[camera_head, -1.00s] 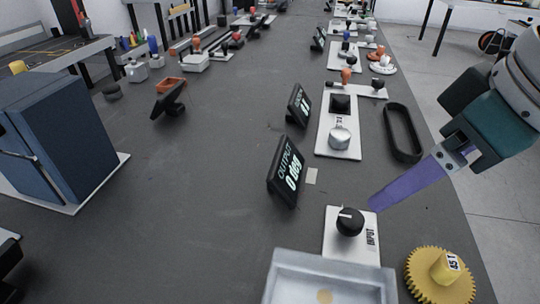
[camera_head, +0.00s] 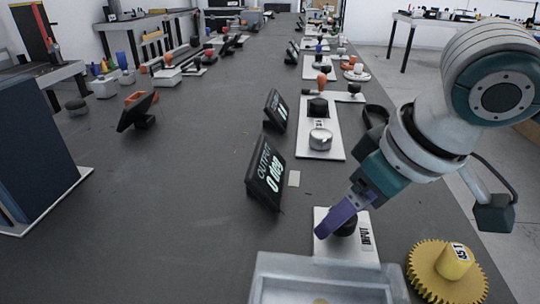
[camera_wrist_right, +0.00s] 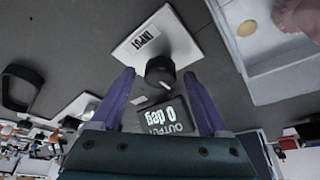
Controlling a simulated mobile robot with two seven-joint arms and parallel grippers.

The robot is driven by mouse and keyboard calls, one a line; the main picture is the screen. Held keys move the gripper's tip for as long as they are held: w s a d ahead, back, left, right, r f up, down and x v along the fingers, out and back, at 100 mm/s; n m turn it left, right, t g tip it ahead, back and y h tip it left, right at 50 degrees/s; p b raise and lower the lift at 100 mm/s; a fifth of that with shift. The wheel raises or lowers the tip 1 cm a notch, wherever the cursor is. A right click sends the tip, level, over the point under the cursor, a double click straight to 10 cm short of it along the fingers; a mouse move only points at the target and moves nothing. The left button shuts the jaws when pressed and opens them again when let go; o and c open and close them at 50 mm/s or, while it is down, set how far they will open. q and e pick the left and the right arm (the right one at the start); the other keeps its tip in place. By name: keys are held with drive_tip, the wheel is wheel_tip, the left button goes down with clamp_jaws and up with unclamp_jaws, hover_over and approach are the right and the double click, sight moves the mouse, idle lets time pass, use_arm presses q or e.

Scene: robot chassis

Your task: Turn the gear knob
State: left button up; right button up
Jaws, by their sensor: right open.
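A black round knob (camera_wrist_right: 160,70) stands on a white plate (camera_wrist_right: 178,40) marked INPUT. The plate also shows in the head view (camera_head: 362,256), where the knob is partly hidden behind a purple finger. A yellow toothed gear (camera_head: 427,282) with a hub labelled "45 T" lies to the right of the plate. My right gripper (camera_wrist_right: 158,78) is open, its two purple fingers apart on either side of the knob in the wrist view. I cannot tell whether they touch it. My left gripper is not in view.
A dark display (camera_head: 266,173) reading OUTPUT 0 deg stands behind the plate. A pale tray (camera_head: 270,265) sits at the near edge, close to the plate. Another white plate (camera_head: 335,152) with a silver knob (camera_head: 320,139) stands farther back.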

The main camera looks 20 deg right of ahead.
clamp_jaws()
idle(0.7)
